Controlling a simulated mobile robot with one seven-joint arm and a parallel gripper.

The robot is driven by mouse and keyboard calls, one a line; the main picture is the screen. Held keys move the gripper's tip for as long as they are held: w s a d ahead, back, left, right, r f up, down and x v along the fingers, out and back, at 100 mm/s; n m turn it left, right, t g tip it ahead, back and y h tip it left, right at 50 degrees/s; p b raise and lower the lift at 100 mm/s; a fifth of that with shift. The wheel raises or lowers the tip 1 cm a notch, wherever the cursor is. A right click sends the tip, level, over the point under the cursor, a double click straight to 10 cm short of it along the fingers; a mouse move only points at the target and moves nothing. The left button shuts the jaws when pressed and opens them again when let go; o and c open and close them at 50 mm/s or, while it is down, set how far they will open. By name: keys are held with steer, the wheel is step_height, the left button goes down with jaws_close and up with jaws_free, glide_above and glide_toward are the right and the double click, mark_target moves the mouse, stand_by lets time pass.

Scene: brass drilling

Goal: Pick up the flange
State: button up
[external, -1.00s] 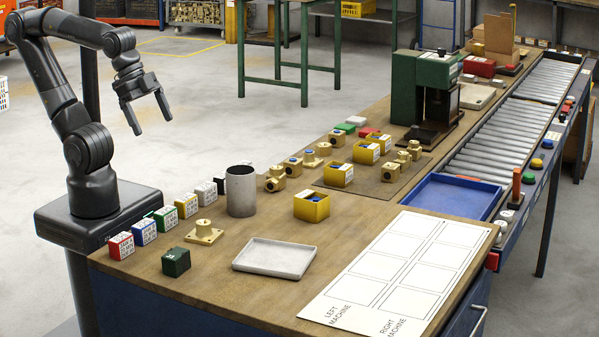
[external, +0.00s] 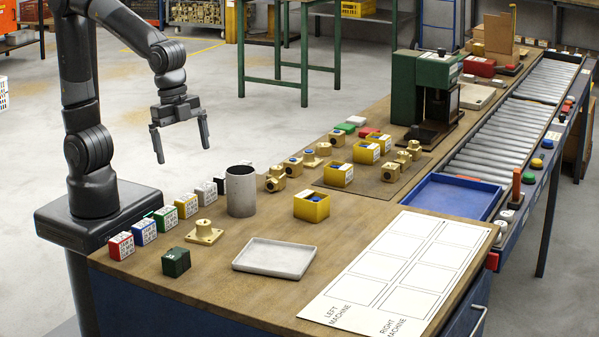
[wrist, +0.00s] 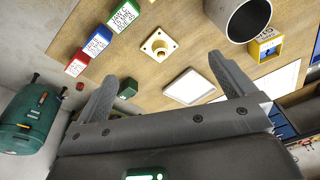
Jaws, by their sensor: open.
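The flange (external: 204,233) is a brass piece with a square base and a short round hub. It lies on the wooden bench, left of the white tray and below the grey cylinder. In the wrist view the flange (wrist: 158,45) shows from above, beyond and between my fingers, with holes in its base corners. My gripper (external: 181,155) is open and empty, high above the back left of the bench and well apart from the flange. In the wrist view my gripper (wrist: 168,82) shows its two fingers spread wide.
A tall grey cylinder (external: 241,192) stands behind the flange. A dark green box (external: 176,262) lies at its front left, and a row of coloured boxes (external: 145,231) runs along the left edge. A shallow tray (external: 274,258) sits to the right. Bench between tray and flange is bare.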

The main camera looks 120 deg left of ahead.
mark_target(203, 221)
steer(key=w+d+f+m, duration=0.1)
steer(key=w+f, duration=0.1)
steer(key=w+d+f+g, duration=0.1)
steer(key=w+f, duration=0.1)
steer(key=w+d+f+m+g, duration=0.1)
steer(key=w+f, duration=0.1)
steer(key=shift+w+d+f+m, duration=0.15)
steer(key=shift+w+f+m, duration=0.1)
steer(key=shift+w+m, duration=0.1)
step_height(203, 221, down, 11)
steer(key=shift+w+r, duration=0.15)
steer(key=shift+r, duration=0.05)
steer(key=shift+c, duration=0.3)
steer(key=c, duration=1.1)
